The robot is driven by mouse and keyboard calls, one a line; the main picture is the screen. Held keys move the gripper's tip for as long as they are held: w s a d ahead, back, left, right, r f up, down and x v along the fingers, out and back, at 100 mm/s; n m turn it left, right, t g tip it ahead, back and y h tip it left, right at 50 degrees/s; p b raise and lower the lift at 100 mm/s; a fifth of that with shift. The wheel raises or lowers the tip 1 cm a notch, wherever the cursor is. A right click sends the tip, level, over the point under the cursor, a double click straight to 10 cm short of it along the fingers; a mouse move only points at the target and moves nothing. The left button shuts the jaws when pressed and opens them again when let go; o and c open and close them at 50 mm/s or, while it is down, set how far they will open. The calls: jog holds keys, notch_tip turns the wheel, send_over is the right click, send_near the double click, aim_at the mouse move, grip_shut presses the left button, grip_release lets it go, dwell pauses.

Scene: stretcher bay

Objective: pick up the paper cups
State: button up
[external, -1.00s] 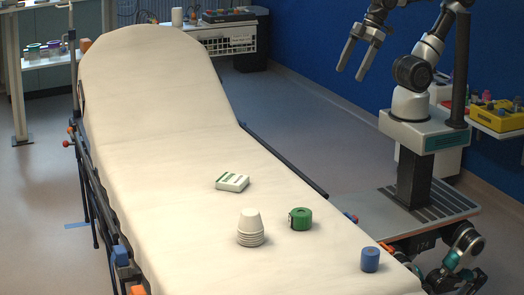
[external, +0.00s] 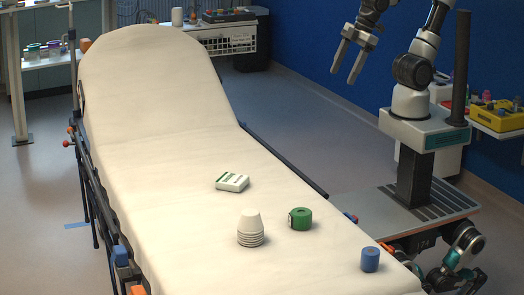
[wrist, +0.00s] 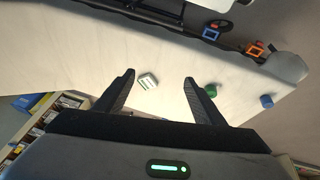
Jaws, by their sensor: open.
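The paper cups (external: 250,228) are a white, upside-down nested stack standing upright on the stretcher's pale sheet, toward its near end in the external view. I cannot make them out in the wrist view. My gripper (external: 345,76) is open and empty, high up and beyond the stretcher's right side, well apart from the cups. In the wrist view my gripper (wrist: 158,78) shows two spread fingers, with a white and green box (wrist: 148,80) seen far off between them.
On the stretcher (external: 150,170), the white and green box (external: 232,182) lies behind the cups. A green roll (external: 300,219) stands close to their right, and a blue cylinder (external: 370,259) farther right. Dark side rails edge the stretcher; the sheet left of the cups is clear.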

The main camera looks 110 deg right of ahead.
jog(key=w+f+n+t+h+p, duration=0.1)
jog(key=w+f+n+h+p, duration=0.2)
jog(key=w+n, duration=0.45)
jog(key=w+f+n+h+p, duration=0.15)
jog(key=w+n+h, duration=0.35)
jog(key=w, duration=0.6)
jog(key=w+a+f+n+t+y+p, duration=0.1)
jog(key=w+a+f+n+t, duration=0.25)
jog(key=a+n, duration=0.2)
jog(key=w+a+f+n+t, duration=0.3)
jog(key=w+a+n, duration=0.1)
jog(key=a+n, duration=0.15)
jog(key=n+t+y+p, duration=0.2)
jog(key=n+t+y, duration=0.1)
jog(key=n+y, duration=0.65)
send_near(254, 211)
jog(key=shift+n+h, duration=0.65)
jog(key=shift+n, duration=0.15)
jog(key=shift+a+b+x, duration=0.2)
jog(key=shift+b+x, duration=0.55)
jog(key=shift+x, duration=1.55)
jog(key=shift+a+b+x, duration=0.2)
jog(key=shift+b+x, duration=0.5)
jog(key=shift+x, duration=1.6)
